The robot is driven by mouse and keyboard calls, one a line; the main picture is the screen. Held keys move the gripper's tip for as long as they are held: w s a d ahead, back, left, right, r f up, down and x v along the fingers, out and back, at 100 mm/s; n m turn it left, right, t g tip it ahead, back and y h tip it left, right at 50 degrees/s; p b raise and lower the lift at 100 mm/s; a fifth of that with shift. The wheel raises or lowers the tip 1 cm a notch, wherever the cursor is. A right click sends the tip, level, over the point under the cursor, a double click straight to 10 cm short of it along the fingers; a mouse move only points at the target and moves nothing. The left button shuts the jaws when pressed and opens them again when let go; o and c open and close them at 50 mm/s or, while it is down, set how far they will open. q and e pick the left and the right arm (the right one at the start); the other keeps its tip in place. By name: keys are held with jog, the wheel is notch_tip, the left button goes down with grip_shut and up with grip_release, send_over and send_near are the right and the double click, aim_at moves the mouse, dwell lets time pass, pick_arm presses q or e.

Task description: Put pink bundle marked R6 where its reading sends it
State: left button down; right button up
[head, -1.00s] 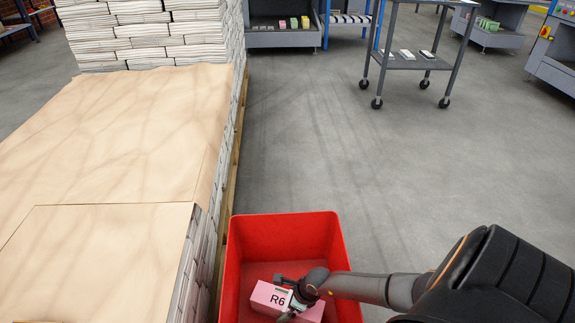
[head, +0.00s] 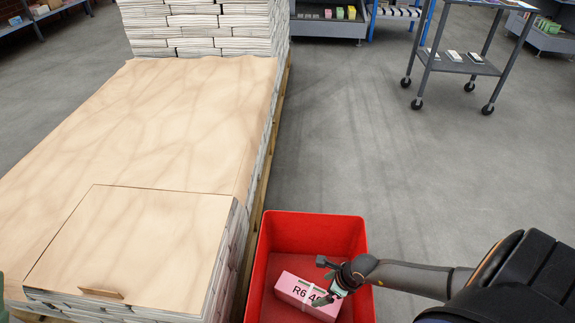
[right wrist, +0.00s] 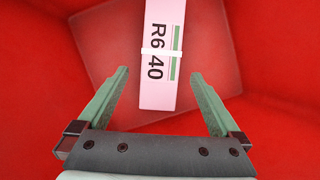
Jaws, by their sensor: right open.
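The pink bundle (head: 296,288) lies on the floor of the red bin (head: 262,262). Its top reads "R6 40", and it has a white band and a green stripe. In the right wrist view the bundle (right wrist: 154,90) points away from the hand, its near end showing between the fingers. My right gripper (head: 328,288) is inside the bin's outline, over the bundle's right end, and covers part of it in the head view. Its fingers (right wrist: 160,75) are open with nothing held. A greenish sliver at the head view's left edge may be my left gripper; its jaws do not show.
A pallet of newspaper stacks under brown sheets (head: 170,120) stands close along the bin's left side. A grey trolley (head: 455,65) stands at the back right. Shelves with small coloured bundles (head: 330,22) are at the back. Grey floor (head: 390,170) between is clear.

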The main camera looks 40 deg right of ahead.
jog(key=w+a+r+m+t+y, duration=0.15)
jog(key=a+r+m+y, duration=0.4)
jog(key=a+r, duration=0.7)
jog(key=w+a+r+m+t+y, duration=0.1)
jog(key=a+r+m+t+y, duration=0.4)
jog(key=a+r, duration=0.7)
notch_tip(320, 180, up, 16)
jog(key=a+f+m+t+y, duration=0.1)
jog(key=a+m+t+y, duration=0.1)
jog(key=m+y, duration=0.3)
jog(key=s+d+r+m+t+h, duration=0.1)
jog(key=s+d+r+m+t, duration=0.1)
jog(key=r+m+t, duration=0.3)
jog(key=s+d+r+m+t+h, duration=0.1)
jog(key=d+r+m+t, duration=0.3)
jog(key=r+m, duration=0.5)
notch_tip(320, 180, up, 3)
jog(key=shift+s+r+t+h, duration=0.2)
jog(key=shift+s+t+h, duration=0.15)
jog(key=shift+s, duration=0.1)
